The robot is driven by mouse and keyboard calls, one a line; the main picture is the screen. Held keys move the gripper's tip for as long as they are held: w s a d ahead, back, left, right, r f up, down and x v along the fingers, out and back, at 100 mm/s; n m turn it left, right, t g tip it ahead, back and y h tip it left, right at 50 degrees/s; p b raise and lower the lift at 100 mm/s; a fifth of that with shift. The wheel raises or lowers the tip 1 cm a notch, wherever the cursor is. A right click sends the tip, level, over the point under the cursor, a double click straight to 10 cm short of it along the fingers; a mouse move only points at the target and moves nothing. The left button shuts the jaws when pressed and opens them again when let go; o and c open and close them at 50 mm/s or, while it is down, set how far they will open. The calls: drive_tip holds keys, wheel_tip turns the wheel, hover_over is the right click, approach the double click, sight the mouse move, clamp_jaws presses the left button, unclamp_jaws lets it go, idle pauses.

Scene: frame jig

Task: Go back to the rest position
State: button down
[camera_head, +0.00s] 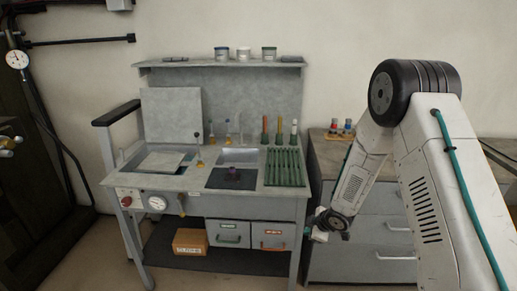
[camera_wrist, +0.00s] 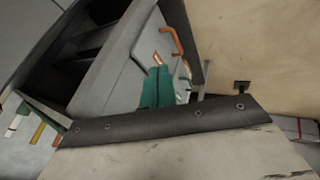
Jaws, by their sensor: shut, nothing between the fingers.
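My gripper (camera_head: 309,233) hangs low at the end of my folded arm, in front of the grey drawer cabinet and just right of the workbench's drawers. It is small in the head view. In the wrist view its teal fingers (camera_wrist: 157,88) are together and hold nothing. The orange drawer handle (camera_wrist: 172,43) shows behind them in that view.
The grey workbench (camera_head: 152,181) stands left of my gripper, with a green slotted rack (camera_head: 285,168) and bottles on top. Its two drawers (camera_head: 228,234) look shut. A cardboard box (camera_head: 190,242) sits on the lower shelf. The drawer cabinet (camera_head: 370,265) stands close behind my arm.

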drive_tip(key=s+d+f+m+g+h, duration=0.2)
drive_tip(key=s+d, duration=0.1)
drive_tip(key=s+d+r+m+g+h, duration=0.2)
drive_tip(key=s+d+r+m, duration=0.1)
drive_tip(key=s+r, duration=0.4)
drive_tip(key=s+d+r+m+g+h, duration=0.2)
drive_tip(key=s+d+r+m, duration=0.15)
drive_tip(key=s+r, duration=0.4)
drive_tip(key=s+a+r+m+y, duration=0.1)
drive_tip(key=s+a+r+m, duration=0.2)
drive_tip(key=s+r, duration=0.8)
drive_tip(key=s+a+r+m+t+y, duration=0.1)
drive_tip(key=s+a+r+m+y, duration=0.1)
drive_tip(key=s+r, duration=1)
drive_tip(key=shift+s+a+r+m, duration=0.3)
drive_tip(key=shift+a+r+m, duration=0.15)
drive_tip(key=shift+a+r, duration=0.8)
drive_tip(key=shift+f, duration=0.1)
